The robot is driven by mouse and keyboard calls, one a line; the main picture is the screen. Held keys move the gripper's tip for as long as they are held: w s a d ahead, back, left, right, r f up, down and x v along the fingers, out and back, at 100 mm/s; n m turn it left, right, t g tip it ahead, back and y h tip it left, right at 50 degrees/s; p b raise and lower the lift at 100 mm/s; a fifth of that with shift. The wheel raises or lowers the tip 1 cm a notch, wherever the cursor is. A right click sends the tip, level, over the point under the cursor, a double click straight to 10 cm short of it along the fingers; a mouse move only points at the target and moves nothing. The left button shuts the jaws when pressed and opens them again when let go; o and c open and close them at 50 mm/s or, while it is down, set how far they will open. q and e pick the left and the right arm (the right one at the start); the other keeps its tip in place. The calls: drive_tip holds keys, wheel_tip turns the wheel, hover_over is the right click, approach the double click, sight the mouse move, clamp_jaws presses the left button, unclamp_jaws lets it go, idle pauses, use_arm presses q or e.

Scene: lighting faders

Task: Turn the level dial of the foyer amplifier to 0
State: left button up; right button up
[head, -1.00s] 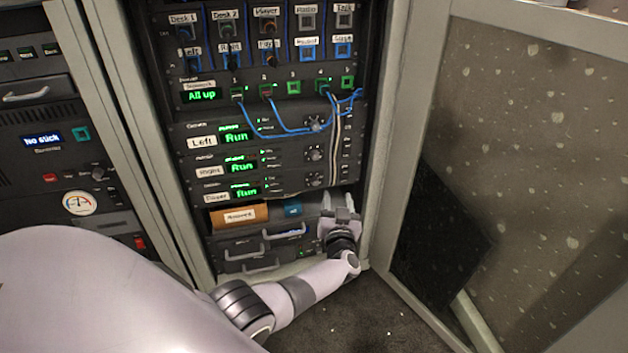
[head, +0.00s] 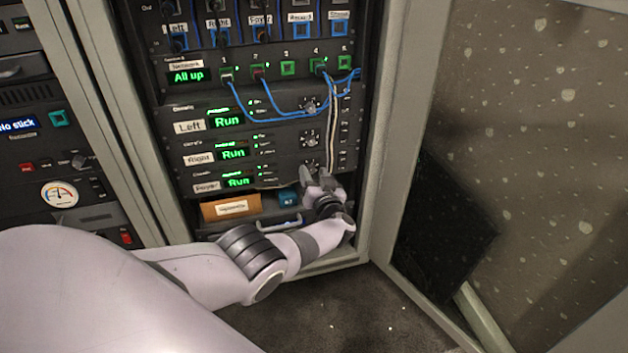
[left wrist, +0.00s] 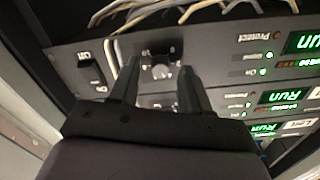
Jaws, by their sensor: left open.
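The foyer amplifier (head: 272,183) is the lowest of three black amplifiers, with a blurred label that seems to read "Foyer" and a green "Run" display. Its level dial shows in the head view (head: 311,167), partly behind my left gripper (head: 316,175). In the left wrist view, which is upside down, the dial (left wrist: 161,69) lies between the two fingers of my left gripper (left wrist: 159,75). The fingers are open and on either side of the dial; I cannot tell whether they touch it. The dial's setting is too small to read. My right gripper is not in view.
The Left and Right amplifiers stand above, with dials (head: 309,105) and (head: 309,139). Pale cables (head: 333,125) hang close beside the dials. A rocker switch (left wrist: 90,72) sits near the dial. An orange box (head: 231,208) is below. The open door (head: 520,150) stands right.

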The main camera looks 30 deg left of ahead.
use_arm(q)
drive_tip(key=shift+w+a, duration=0.1)
drive_tip(key=shift+c, duration=0.3)
clamp_jaws()
